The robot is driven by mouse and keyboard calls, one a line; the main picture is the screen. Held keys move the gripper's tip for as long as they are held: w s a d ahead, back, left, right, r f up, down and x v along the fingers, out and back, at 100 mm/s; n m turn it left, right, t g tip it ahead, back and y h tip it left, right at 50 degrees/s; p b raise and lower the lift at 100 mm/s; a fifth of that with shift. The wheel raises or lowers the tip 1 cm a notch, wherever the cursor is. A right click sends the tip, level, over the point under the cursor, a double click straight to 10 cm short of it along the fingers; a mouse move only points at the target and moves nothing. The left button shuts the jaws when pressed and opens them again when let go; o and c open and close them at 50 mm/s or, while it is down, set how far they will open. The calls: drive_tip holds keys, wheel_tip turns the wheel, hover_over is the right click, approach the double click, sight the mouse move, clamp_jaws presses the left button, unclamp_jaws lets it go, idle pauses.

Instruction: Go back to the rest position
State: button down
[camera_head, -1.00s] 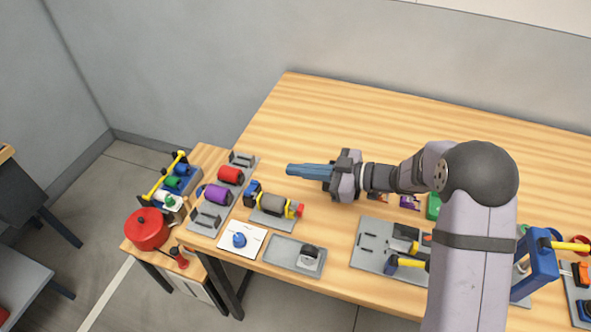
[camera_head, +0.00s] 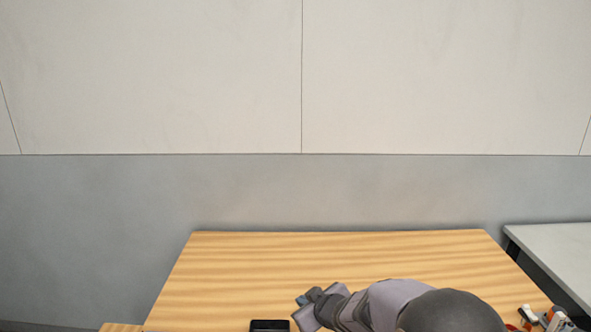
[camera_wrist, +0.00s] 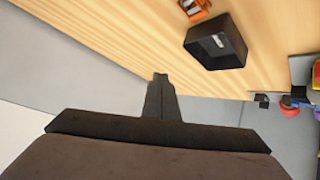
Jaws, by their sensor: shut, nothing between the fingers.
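My gripper (camera_head: 303,299) is low in the head view, at the end of my arm, which reaches in from the lower right. It appears over the wooden table (camera_head: 330,252) with its bluish fingertips pointing left. In the wrist view the dark fingers (camera_wrist: 160,82) are together, with nothing between them. There they stand out against the table's edge and the grey floor.
A black open-topped box (camera_wrist: 216,42) lies on the table in the wrist view, with an orange item (camera_wrist: 194,7) nearby. Coloured parts, including a red one (camera_wrist: 292,111), are at the right. A grey table (camera_head: 560,248) stands at right in the head view.

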drive_tip(key=s+d+f+m+g+h, duration=0.1)
drive_tip(key=s+d+m+g+h, duration=0.15)
drive_tip(key=s+d, duration=0.45)
drive_tip(key=s+d+f+m+g, duration=0.2)
drive_tip(key=s, duration=0.6)
drive_tip(key=s+d+f+m+g+h+b, duration=0.1)
drive_tip(key=s+g, duration=0.1)
drive_tip(key=s, duration=0.6)
drive_tip(key=s+d+f+m+g, duration=0.2)
drive_tip(key=s+g, duration=0.1)
drive_tip(key=s, duration=0.4)
drive_tip(key=shift+s+d+f+m+h, duration=0.25)
drive_tip(key=shift+s+d+f+m, duration=0.05)
drive_tip(key=shift+s+f+m, duration=0.1)
drive_tip(key=shift+s+d, duration=0.1)
drive_tip(key=shift+s, duration=0.1)
